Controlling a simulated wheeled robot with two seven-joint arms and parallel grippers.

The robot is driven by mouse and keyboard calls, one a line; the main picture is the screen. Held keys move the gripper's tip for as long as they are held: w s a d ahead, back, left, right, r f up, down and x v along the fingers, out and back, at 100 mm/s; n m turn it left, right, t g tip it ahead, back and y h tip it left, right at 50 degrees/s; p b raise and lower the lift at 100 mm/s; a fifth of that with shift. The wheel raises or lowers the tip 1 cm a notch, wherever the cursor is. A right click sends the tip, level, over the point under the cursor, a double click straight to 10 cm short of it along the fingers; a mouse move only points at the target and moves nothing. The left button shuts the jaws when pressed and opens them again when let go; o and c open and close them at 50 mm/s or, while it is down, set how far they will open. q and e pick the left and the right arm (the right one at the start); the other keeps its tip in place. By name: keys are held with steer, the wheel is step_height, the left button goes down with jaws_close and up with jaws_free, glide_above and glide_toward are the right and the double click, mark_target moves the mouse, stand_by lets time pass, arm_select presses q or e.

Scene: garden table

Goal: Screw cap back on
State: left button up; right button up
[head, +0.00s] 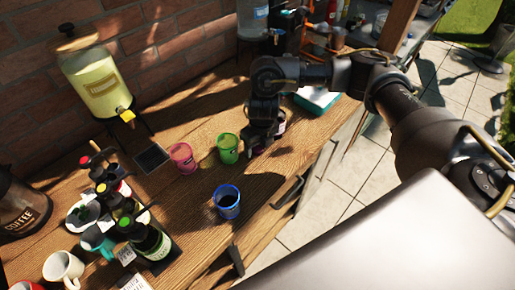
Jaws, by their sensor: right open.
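My right gripper (258,147) reaches down from the upper right over the wooden table, just right of a green cup (228,150). It is open. A dark object with a pale purple patch (281,128) shows partly behind its right side; I cannot tell whether it touches the fingers. No loose cap can be made out for certain. A small yellowish round spot (207,162) lies between the green cup and a pink cup (182,158). Several dark bottles stand at the left, among them one with a green top (150,240). My left gripper is not in view.
A drink dispenser (98,82), a coffee pot (18,207) and mugs (63,268) stand at the left. A teal-edged box (316,98) is at the back right. Bare wood surrounds the blue cup.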

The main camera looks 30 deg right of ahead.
stand_by(0.3)
steer(key=c, duration=1)
steer(key=shift+c, duration=0.2)
steer(key=shift+r, duration=0.1)
